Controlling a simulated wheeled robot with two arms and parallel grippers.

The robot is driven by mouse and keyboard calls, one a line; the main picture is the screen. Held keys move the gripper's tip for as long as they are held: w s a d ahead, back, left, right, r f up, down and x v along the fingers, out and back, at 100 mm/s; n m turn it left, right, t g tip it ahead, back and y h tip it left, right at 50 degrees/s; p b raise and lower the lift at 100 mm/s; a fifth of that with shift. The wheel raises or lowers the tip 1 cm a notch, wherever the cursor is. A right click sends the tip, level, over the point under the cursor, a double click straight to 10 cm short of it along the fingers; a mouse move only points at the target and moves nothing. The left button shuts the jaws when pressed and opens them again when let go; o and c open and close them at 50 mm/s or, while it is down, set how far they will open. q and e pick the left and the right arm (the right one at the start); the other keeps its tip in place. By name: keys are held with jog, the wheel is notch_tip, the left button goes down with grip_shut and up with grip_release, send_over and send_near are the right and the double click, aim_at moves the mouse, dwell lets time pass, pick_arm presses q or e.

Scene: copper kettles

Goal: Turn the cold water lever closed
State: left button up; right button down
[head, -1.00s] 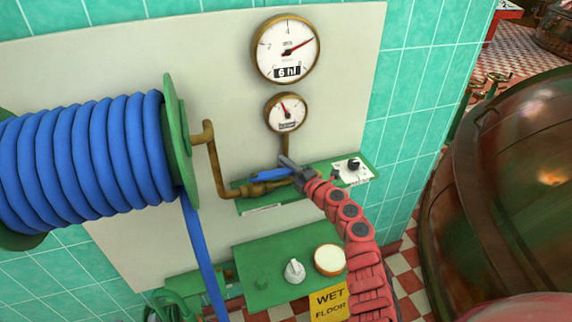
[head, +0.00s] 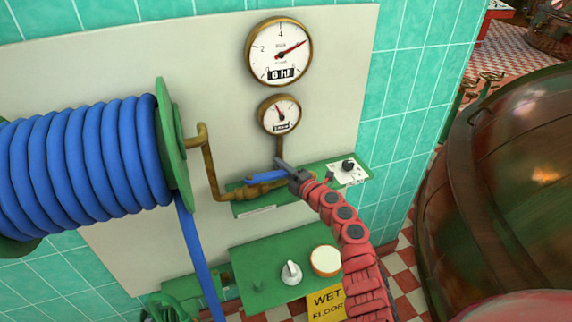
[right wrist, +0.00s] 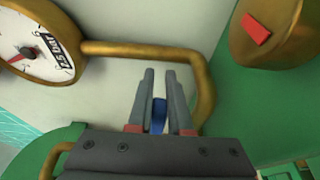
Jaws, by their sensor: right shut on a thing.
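The blue cold water lever (head: 264,177) lies nearly level along the brass valve pipe (head: 262,189), above a green shelf on the wall panel. My right gripper (head: 281,164) is at the lever's right end. In the right wrist view, my right gripper's two grey fingers (right wrist: 159,95) stand close together with the blue lever (right wrist: 158,116) between them, shut on it. The fingers hide part of the lever. My left gripper is not in view.
A blue hose reel (head: 85,165) stands out at the left. Two round gauges (head: 279,52) hang above the valve. A green box (head: 262,262) with a white knob and a yellow wet-floor sign (head: 327,302) are below. A large copper kettle (head: 500,190) fills the right.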

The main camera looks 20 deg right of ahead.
aim_at(287, 175)
jog(key=shift+s+d+r+m+t+h+p, duration=0.1)
jog(key=shift+s+r+m+t+h+p, duration=0.1)
jog(key=shift+s+m+h+p, duration=0.4)
jog(key=shift+s+r+m+t+h+p, duration=0.15)
jog(key=shift+m+h+p, duration=0.25)
jog(key=shift+h+p, duration=0.5)
jog(key=shift+s+m+h, duration=0.3)
jog(key=shift+m+h, duration=0.1)
jog(key=shift+h, duration=0.2)
jog(key=shift+s+d+f+m+t+h+p, duration=0.15)
jog(key=shift+s+f+m+t+h+p, duration=0.15)
jog(key=shift+m+h+p, duration=0.35)
jog(key=shift+s+r+m+h, duration=0.15)
jog(key=shift+s+m+h, duration=0.2)
jog(key=shift+h, duration=0.6)
jog(key=shift+s+d+m+h+b, duration=0.15)
jog(key=shift+s+m+h+b, duration=0.2)
jog(key=shift+m+h, duration=0.2)
jog(key=h, duration=0.1)
jog(key=s+m+h+b, duration=0.1)
jog(key=h, duration=0.1)
jog(key=shift+s+f+m, duration=0.15)
jog(key=shift+f+m, duration=0.1)
jog(key=shift+f, duration=0.05)
jog(key=shift+s+r+g+h, duration=0.2)
jog(key=shift+s+g+h, duration=0.05)
jog(key=shift+g, duration=0.2)
jog(key=shift+w+d, duration=0.1)
